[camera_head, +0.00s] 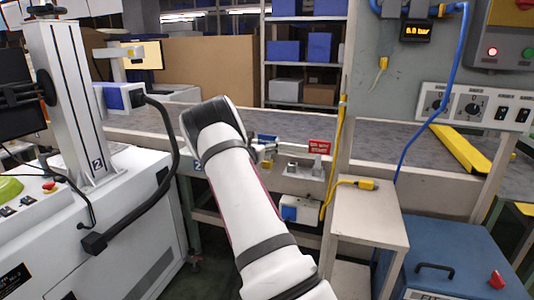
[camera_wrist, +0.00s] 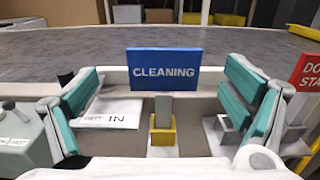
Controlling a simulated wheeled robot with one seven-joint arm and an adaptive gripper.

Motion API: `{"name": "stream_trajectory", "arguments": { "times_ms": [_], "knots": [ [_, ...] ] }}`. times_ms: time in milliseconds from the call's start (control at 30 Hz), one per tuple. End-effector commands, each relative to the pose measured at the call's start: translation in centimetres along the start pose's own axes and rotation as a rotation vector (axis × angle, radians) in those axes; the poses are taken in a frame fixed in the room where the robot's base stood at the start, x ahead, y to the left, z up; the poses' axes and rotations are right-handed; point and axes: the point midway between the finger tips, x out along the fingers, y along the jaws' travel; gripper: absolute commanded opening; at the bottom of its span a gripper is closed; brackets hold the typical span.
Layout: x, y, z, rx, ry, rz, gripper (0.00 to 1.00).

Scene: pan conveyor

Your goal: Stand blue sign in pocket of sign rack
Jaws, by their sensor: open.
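The blue sign (camera_wrist: 165,71), lettered CLEANING, stands upright and faces me in the wrist view. In the head view the blue sign (camera_head: 267,139) shows small beyond my arm, which hides most of the gripper. A grey block (camera_wrist: 226,130) stands right of the stem; I cannot clearly identify the rack.
A red sign (camera_wrist: 307,72) stands close to the right finger. A white card (camera_wrist: 108,112) lies at the left, and a grey device (camera_wrist: 25,140) is beyond the left finger. The grey conveyor (camera_wrist: 60,42) behind is clear near the sign. A yellow bar (camera_head: 462,148) lies at right.

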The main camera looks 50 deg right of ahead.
Motion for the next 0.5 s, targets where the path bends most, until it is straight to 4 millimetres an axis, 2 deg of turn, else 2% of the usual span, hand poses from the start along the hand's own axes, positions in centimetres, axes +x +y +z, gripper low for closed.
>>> {"name": "stream_trajectory", "arguments": {
  "times_ms": [133,300,500],
  "knots": [
    [0.9,-0.1,0.2,0.001,-0.001,-0.001,0.94],
    [3.4,-0.6,0.7,0.001,-0.002,-0.002,0.94],
    [5.2,-0.5,0.7,0.002,0.0,-0.001,0.94]
  ]
}}
